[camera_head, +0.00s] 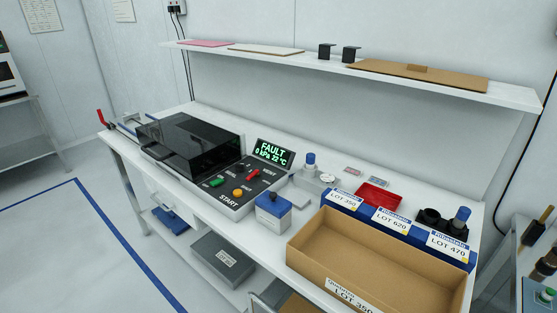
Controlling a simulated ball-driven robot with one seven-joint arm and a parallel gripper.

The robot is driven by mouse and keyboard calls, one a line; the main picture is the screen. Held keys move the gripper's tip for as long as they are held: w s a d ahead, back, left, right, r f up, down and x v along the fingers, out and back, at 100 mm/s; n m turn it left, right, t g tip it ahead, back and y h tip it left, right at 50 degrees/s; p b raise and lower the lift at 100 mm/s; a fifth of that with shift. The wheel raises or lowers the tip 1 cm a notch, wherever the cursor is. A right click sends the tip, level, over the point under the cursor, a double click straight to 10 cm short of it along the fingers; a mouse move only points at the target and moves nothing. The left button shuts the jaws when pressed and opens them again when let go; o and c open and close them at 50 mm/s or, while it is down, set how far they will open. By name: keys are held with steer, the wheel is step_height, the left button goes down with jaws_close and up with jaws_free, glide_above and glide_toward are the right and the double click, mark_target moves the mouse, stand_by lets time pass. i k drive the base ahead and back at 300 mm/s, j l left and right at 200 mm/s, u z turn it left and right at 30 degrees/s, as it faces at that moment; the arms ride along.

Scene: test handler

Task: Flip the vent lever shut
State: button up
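The test handler (200,150) sits on the bench, with its dark see-through lid down. Its black control panel (225,197) carries a small red lever (253,174) beside a label that appears to read VENT. The lever is too small to tell its exact position. A green switch (216,182), an orange button (238,193) and a START label are on the same panel. The display (271,152) reads FAULT, 0 kPa 22 °C. My gripper is not in view.
A blue-and-white box (273,212) stands close right of the panel. Blue bins (386,219) with LOT labels, a cardboard box (300,250) and a red tray (379,194) fill the right side. A shelf (350,75) hangs above. Floor left of the bench is clear.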

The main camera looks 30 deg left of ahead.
mark_target(256, 173)
steer(key=j, duration=0.65)
steer(key=i+j+u, duration=0.15)
steer(key=j, duration=1.1)
steer(key=i+u, duration=0.05)
